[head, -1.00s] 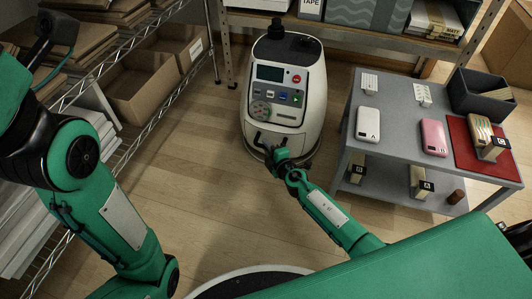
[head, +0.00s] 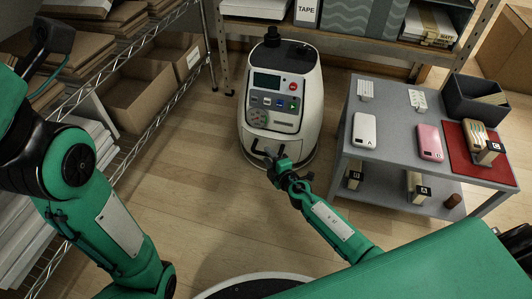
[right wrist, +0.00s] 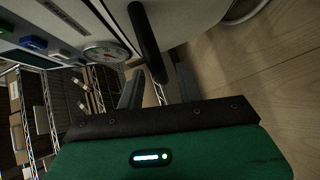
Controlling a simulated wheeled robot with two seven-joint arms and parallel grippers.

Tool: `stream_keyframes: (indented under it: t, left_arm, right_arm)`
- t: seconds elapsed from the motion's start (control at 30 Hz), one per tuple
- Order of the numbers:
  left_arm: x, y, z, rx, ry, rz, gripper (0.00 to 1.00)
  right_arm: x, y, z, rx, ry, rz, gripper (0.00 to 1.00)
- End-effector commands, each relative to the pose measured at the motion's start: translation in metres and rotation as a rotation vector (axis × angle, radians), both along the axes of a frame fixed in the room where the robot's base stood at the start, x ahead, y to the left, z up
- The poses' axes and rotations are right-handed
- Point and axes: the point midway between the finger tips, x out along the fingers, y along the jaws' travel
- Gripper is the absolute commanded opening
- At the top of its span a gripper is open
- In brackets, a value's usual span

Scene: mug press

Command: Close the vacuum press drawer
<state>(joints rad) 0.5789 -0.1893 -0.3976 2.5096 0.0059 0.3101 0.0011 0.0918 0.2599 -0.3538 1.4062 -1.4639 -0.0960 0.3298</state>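The vacuum press (head: 309,98) is a rounded white machine with a dark control panel, standing on the floor at the back centre. Its black handle (head: 256,146) is low on the front; whether the drawer stands out from the body I cannot tell. My right gripper (head: 272,160) is at the handle. In the right wrist view the handle (right wrist: 147,40) reaches down between my right gripper's two fingers (right wrist: 158,88), which are apart with gaps beside it. My left arm comes in at the left of the head view, and its gripper is out of frame.
A wire rack with cardboard boxes (head: 148,98) stands at the left. A grey table (head: 390,120) with phones, a red mat (head: 457,150) and a dark bin (head: 476,98) is at the right. A shelf stands behind the press. Wooden floor lies free in front.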

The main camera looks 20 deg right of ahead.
Motion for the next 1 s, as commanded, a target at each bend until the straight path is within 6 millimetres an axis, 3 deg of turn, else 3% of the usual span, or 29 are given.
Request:
stream_keyframes:
  t: [0.2,0.5,0.7,1.0]
  left_arm:
    - [0.002,0.000,0.005,0.005,0.003,0.003,0.00]
    - [0.005,0.001,0.002,0.002,0.014,0.002,0.00]
    - [0.004,0.001,0.002,0.000,0.014,0.002,0.00]
    - [0.002,0.001,0.005,0.000,0.003,0.002,0.00]
  right_arm:
    - [-0.044,-0.009,0.006,0.000,0.002,0.000,0.36]
    - [-0.090,-0.019,0.012,0.001,0.001,0.000,0.36]
    - [-0.104,-0.021,0.015,0.000,0.000,0.000,0.36]
    - [-0.106,-0.022,0.016,0.000,-0.001,0.000,0.36]
